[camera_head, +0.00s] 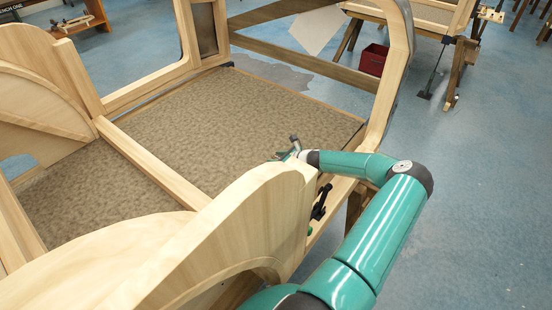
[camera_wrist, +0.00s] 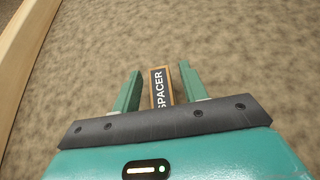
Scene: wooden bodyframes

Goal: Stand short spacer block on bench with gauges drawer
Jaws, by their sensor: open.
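In the wrist view a small block with a dark face, wooden edges and the white word SPACER (camera_wrist: 160,88) is on the speckled brown floor panel of the wooden bodyframe. My gripper (camera_wrist: 159,68) is open, with one green finger on each side of the block. The block's near end is hidden by my gripper. In the head view my gripper (camera_head: 289,152) is low over the panel's right part, and the block cannot be made out. No gauges drawer can be read.
A brown bench (camera_head: 98,14) stands at the top left, near a dark sign (camera_head: 20,10) ending "NCH ONE". Wooden frame posts (camera_head: 391,85) and rails (camera_head: 150,160) surround the panel (camera_head: 240,120). A red bin (camera_head: 373,60) stands behind. Blue floor (camera_head: 470,200) is clear at right.

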